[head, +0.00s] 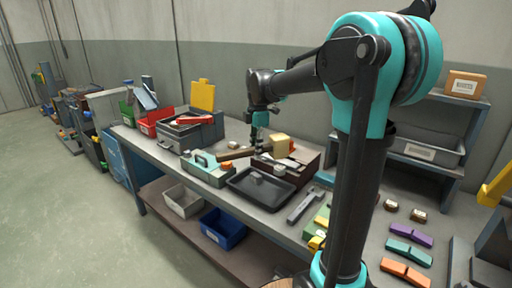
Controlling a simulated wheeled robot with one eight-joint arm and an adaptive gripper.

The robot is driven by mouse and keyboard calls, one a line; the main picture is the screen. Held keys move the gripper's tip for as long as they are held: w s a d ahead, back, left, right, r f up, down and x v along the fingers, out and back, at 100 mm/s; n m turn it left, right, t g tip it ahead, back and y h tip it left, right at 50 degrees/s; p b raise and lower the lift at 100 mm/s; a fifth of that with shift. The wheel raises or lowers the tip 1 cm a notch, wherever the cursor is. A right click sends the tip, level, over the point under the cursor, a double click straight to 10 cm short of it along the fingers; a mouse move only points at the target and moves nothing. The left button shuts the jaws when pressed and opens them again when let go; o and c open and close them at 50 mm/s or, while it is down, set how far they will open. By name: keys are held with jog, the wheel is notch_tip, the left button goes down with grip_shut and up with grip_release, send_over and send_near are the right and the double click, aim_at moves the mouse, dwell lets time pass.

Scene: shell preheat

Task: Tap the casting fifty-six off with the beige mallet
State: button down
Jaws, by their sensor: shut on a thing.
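My gripper (259,146) reaches down over the middle of the workbench. It is shut on the mallet's brown handle (236,155), which sticks out to the left. A beige block (281,145) at the right end of the handle looks like the mallet's head. The mallet lies roughly level above or at the edge of a dark brown box (302,166). A small grey piece (256,179) sits in a black tray (250,192) in front of the box. No number can be read, so I cannot tell which piece is the casting fifty-six.
A teal-and-grey toolbox (206,172) stands just left of the black tray. A wrench-like tool (302,205) and several coloured blocks lie to the right. Boxes sit on the lower shelf.

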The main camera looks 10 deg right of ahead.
notch_tip(320, 180, down, 7)
dwell(0.5)
notch_tip(320, 180, up, 11)
jog(key=shift+r, duration=0.1)
dwell(0.7)
jog(key=shift+s, duration=0.1)
